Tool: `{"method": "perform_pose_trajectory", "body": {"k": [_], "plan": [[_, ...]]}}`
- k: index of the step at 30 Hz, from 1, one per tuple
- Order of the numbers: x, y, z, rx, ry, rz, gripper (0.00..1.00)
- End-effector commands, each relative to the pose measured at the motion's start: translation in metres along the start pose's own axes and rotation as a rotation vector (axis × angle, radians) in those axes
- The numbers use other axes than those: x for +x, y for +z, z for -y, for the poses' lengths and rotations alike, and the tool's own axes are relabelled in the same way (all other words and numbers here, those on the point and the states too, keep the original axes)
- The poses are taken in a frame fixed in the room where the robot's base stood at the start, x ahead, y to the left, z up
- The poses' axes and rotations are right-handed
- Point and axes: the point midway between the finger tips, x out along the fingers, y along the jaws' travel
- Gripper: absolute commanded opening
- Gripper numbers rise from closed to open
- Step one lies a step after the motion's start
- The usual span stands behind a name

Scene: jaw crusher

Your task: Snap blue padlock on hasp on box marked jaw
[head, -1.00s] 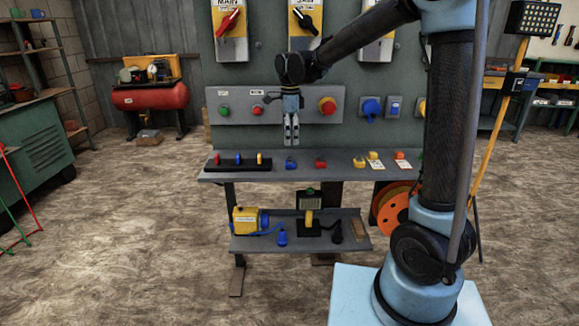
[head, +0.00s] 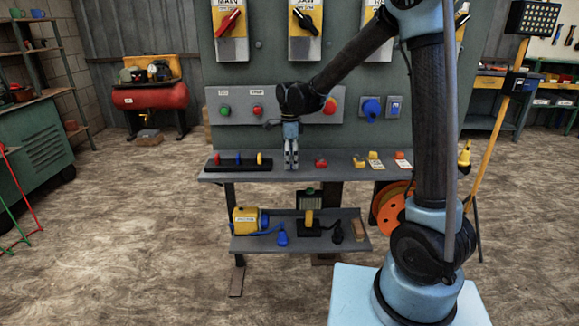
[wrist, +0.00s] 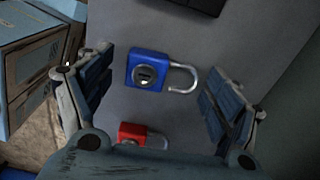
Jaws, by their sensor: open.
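The blue padlock (wrist: 146,72) lies on the grey shelf with its silver shackle open to the right, in the wrist view. My gripper (wrist: 158,75) is open over it, one finger on each side, apart from it. In the head view my gripper (head: 290,166) points down at the shelf and hides the blue padlock. The box marked jaw (head: 306,47) is the middle one on the panel above, grey and yellow with a black rotary handle (head: 306,22). Its hasp cannot be made out.
A red padlock (wrist: 132,131) lies beside the blue one and shows in the head view (head: 321,163). A black rack with coloured pieces (head: 233,163) is left on the shelf (head: 340,174). A green button (head: 225,111) and a red button (head: 257,110) sit on the panel behind.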

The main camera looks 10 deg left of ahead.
Motion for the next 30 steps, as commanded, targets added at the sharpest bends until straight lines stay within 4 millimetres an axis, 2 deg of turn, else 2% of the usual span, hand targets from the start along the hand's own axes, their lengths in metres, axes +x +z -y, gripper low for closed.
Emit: {"method": "perform_pose_trajectory", "body": {"k": [5,11,23,30], "plan": [[0.0,0.0,0.0,0.0,0.0,0.0,0.81],[0.0,0.0,0.0,0.0,0.0,0.0,0.36],[-0.005,0.0,0.0,0.0,0.0,0.0,0.34],[-0.039,0.0,0.0,0.0,0.0,0.0,0.34]]}}
